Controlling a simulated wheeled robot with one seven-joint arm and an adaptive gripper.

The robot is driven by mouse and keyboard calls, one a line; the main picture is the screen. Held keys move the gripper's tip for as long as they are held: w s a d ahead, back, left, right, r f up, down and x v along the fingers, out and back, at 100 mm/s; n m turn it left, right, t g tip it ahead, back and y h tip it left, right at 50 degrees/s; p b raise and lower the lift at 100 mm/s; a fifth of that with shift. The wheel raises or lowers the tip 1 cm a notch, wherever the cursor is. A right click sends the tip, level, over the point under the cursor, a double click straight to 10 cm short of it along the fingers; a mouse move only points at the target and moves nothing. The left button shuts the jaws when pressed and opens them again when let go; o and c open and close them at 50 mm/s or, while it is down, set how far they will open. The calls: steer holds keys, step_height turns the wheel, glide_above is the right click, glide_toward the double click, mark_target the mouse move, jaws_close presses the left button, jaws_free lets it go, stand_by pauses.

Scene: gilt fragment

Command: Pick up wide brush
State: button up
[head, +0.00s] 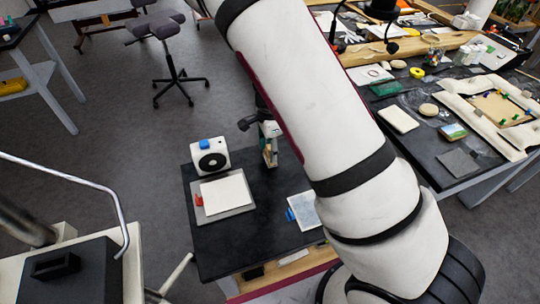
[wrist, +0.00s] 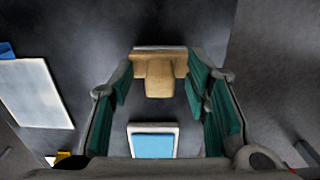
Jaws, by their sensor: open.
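The wide brush, a tan wooden piece with a broad grey-edged end and a narrower stem (wrist: 160,76), shows in the wrist view between my fingers. My gripper (wrist: 163,95) is open, with green-padded fingers on either side of the brush. I see dark gaps between the stem and the pads, so it is not clamped. In the head view my gripper (head: 269,132) is low over the far part of the small black table (head: 245,238). My arm hides much of that area, and the brush is hard to make out there.
A white box with a round black front (head: 210,158) and a grey tray with a white sheet (head: 224,195) stand left of my gripper. A white-framed blue item (wrist: 153,142) lies below the brush in the wrist view. A cluttered workbench (head: 470,170) is at right.

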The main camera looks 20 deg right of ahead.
jaws_close()
steer(key=shift+r, duration=0.1)
steer(key=shift+r, duration=0.85)
steer(key=shift+s+r, duration=0.25)
steer(key=shift+r, duration=0.25)
steer(key=shift+s+r, duration=0.2)
steer(key=shift+r, duration=0.25)
steer(key=s+r, duration=0.1)
steer(key=s, duration=1.4)
steer(key=shift+r, duration=0.15)
